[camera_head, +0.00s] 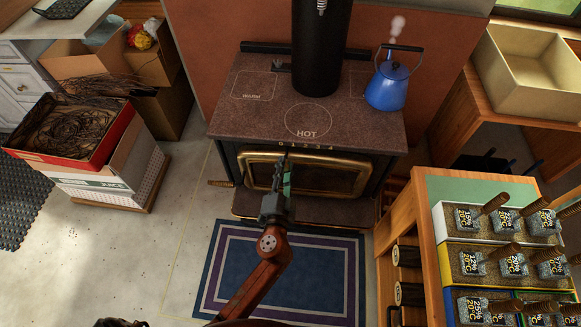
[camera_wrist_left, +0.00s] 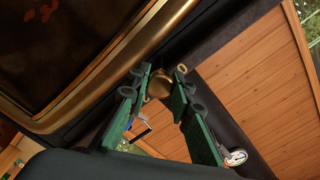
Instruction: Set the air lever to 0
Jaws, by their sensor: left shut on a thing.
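The stove (camera_head: 235,118) has a dark top marked WARM and HOT, with a row of small pale numerals (camera_head: 305,145) along its front edge. My left gripper (camera_head: 287,172) is at the stove's front, just below the left part of that row. In the left wrist view its green-padded fingers (camera_wrist_left: 160,95) are on either side of a round brass knob (camera_wrist_left: 159,82), and it is shut on this knob, which looks like the air lever's end. In the head view the gripper hides the lever, so its exact setting cannot be read. My right gripper is not in view.
The brass-framed stove door (camera_head: 340,172) is behind my left gripper. A steaming blue kettle (camera_head: 388,85) stands on the stove's right. A wooden rack of labelled blocks (camera_head: 428,215) stands at the right, and boxes (camera_head: 120,185) at the left. A blue rug (camera_head: 325,275) lies in front.

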